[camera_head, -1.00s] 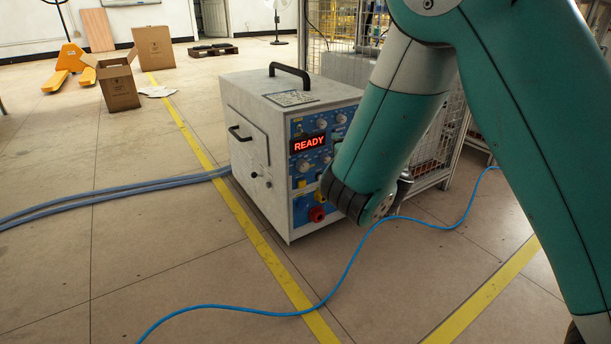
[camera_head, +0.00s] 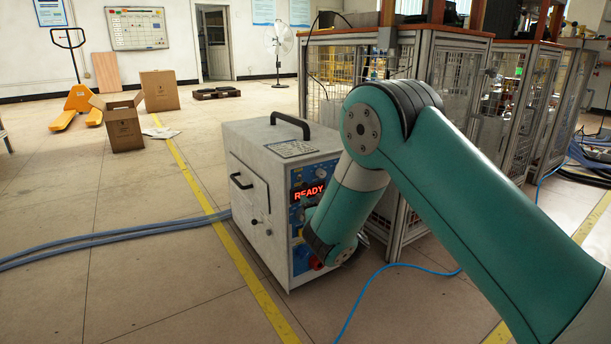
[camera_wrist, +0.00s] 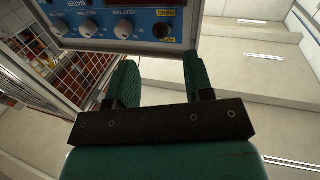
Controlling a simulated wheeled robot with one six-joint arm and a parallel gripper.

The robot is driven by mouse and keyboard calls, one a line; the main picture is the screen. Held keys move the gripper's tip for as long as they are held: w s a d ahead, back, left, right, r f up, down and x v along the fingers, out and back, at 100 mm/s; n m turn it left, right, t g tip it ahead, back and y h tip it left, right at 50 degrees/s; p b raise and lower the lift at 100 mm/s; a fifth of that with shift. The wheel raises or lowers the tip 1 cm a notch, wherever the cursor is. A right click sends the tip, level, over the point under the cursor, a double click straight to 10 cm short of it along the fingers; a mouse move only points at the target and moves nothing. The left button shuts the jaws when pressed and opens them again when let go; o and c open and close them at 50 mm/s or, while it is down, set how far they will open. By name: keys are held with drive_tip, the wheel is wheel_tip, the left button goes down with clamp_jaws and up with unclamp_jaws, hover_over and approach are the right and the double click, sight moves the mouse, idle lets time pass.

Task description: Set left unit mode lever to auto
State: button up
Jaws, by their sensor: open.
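The heater unit (camera_head: 262,190) is a pale grey box with a black top handle and a blue front panel. Its red READY display (camera_head: 308,190) is lit. My forearm and wrist cover part of the panel, and my gripper is hidden in the head view. In the wrist view the blue panel (camera_wrist: 100,42) appears upside down at the top, with several pale round knobs and yellow labels. My gripper (camera_wrist: 160,65) is open and empty, its fingers pointing toward the panel's lower edge in the picture.
A wire-mesh cage (camera_head: 460,85) stands close behind and right of the unit. A blue cable (camera_head: 372,285) lies on the floor in front, and grey-blue hoses (camera_head: 110,240) run to its left side. Open floor lies left, with cartons (camera_head: 122,125) further back.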

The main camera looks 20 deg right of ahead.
sight(306, 187)
drive_tip(key=shift+w+a+f, duration=0.1)
drive_tip(key=shift+w+a, duration=0.05)
drive_tip(key=shift+w, duration=1.8)
drive_tip(key=shift+w+a, duration=0.1)
drive_tip(key=shift+w, duration=1.85)
clamp_jaws()
